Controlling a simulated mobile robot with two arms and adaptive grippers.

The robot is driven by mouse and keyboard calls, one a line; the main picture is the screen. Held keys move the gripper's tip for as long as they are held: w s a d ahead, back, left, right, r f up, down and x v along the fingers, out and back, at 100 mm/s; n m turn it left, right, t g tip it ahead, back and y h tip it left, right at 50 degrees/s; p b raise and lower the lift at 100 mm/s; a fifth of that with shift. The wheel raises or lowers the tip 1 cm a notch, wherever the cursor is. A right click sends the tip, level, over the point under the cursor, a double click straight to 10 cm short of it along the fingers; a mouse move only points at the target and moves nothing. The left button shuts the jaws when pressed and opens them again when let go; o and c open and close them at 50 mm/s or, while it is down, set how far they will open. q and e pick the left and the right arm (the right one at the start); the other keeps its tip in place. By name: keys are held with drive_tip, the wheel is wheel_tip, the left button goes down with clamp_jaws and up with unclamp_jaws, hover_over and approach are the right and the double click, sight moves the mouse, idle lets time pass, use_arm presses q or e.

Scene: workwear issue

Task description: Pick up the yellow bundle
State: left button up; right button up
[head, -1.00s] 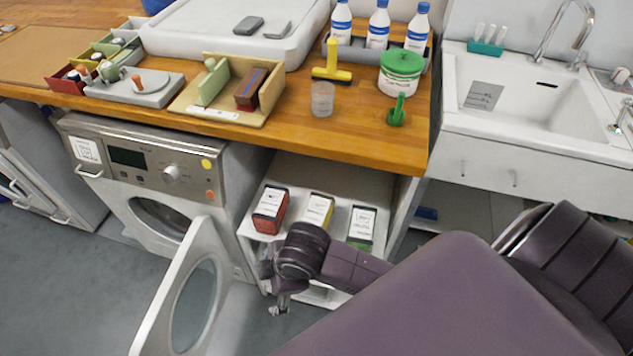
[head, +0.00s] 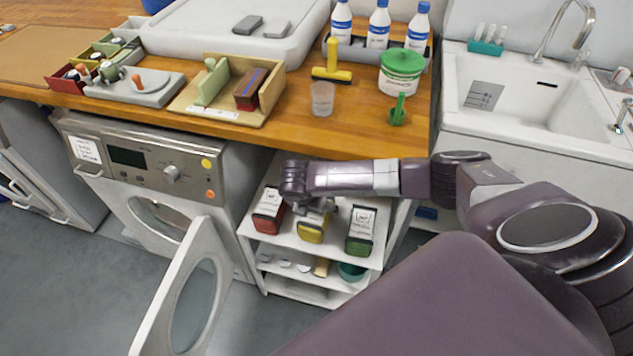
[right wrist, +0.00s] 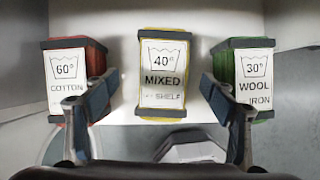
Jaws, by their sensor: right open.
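The yellow bundle (head: 311,230) sits on the top shelf under the counter, between a red bundle (head: 268,212) and a green bundle (head: 360,232). In the right wrist view the yellow bundle (right wrist: 164,72) carries a white label reading 40° MIXED and is centred between my fingers. My right gripper (right wrist: 160,105) is open and empty, with one finger in front of each neighbouring bundle. In the head view my right gripper (head: 316,208) is over the yellow bundle and hides its upper part. My left gripper is not in view.
The wooden counter (head: 330,143) overhangs the shelf unit. A washing machine (head: 140,165) with its door (head: 185,290) open stands to the left. The red bundle (right wrist: 97,58) and green bundle (right wrist: 210,70) flank the yellow one closely.

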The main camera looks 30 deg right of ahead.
drive_tip(key=x, duration=0.4)
drive_tip(key=shift+s+d+f, duration=0.1)
drive_tip(key=shift+s+f, duration=0.1)
drive_tip(key=shift+f, duration=0.15)
drive_tip(key=c, duration=1.5)
